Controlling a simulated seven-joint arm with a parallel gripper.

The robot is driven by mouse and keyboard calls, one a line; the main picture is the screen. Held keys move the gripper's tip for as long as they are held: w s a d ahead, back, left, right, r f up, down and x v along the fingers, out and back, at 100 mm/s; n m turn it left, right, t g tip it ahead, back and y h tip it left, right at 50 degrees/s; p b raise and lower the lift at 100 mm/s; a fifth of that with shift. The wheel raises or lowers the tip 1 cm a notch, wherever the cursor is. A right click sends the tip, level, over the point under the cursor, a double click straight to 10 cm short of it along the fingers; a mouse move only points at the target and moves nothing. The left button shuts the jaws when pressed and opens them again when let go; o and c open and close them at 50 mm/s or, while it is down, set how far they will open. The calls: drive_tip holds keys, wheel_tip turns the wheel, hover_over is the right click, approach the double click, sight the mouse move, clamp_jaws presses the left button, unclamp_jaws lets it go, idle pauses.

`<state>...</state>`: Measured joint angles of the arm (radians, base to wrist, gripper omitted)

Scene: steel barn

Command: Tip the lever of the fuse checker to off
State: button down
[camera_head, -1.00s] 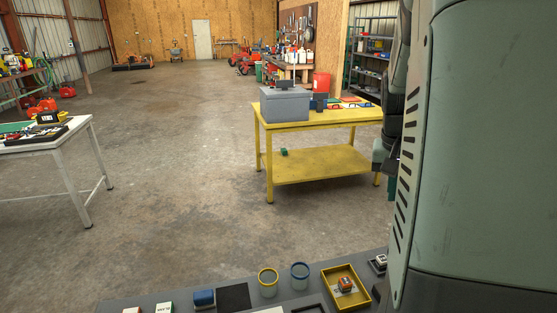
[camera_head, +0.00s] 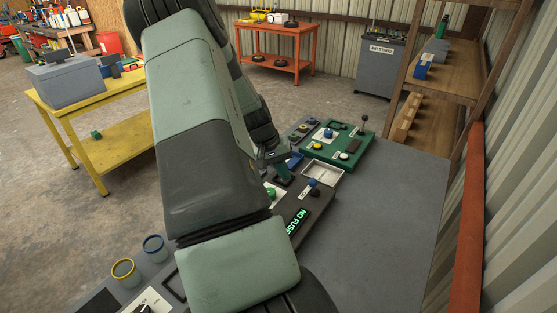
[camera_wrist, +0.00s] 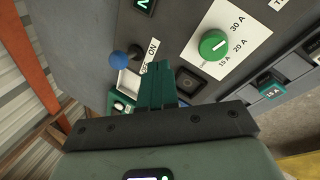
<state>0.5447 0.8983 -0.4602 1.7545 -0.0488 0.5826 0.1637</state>
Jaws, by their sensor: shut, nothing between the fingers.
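The fuse checker (camera_head: 297,208) is a dark box on the grey bench, with a green "NO FUSE" display (camera_head: 298,221). Its lever carries a blue ball (camera_head: 312,182), which also shows in the wrist view (camera_wrist: 119,58) beside ON and OFF lettering. I cannot tell which way the lever is tipped. A green dial (camera_wrist: 213,44) on a white amp scale is to the right of the lever. My gripper (camera_wrist: 158,84) has teal fingers, shut and empty, close to the panel between lever and dial. It looks apart from the ball. In the head view my gripper (camera_head: 284,178) is partly hidden by my arm.
A green board (camera_head: 338,146) with knobs and a black-balled lever (camera_head: 364,120) stands behind the checker. A pale tray (camera_head: 323,171) lies between them. The bench (camera_head: 370,225) is clear to the right. Blue- and yellow-rimmed cups (camera_head: 154,248) stand at left.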

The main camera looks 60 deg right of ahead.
sight(313, 186)
drive_tip(key=shift+x, duration=1.1)
drive_tip(key=s+d, duration=0.1)
drive_tip(key=s, duration=0.1)
drive_tip(key=shift+s+d+f, duration=0.15)
drive_tip(key=shift+s+d, duration=0.15)
drive_tip(key=shift+d, duration=0.1)
drive_tip(key=shift+s+d, duration=0.25)
drive_tip(key=shift+s, duration=0.1)
drive_tip(key=shift+d+y, duration=0.3)
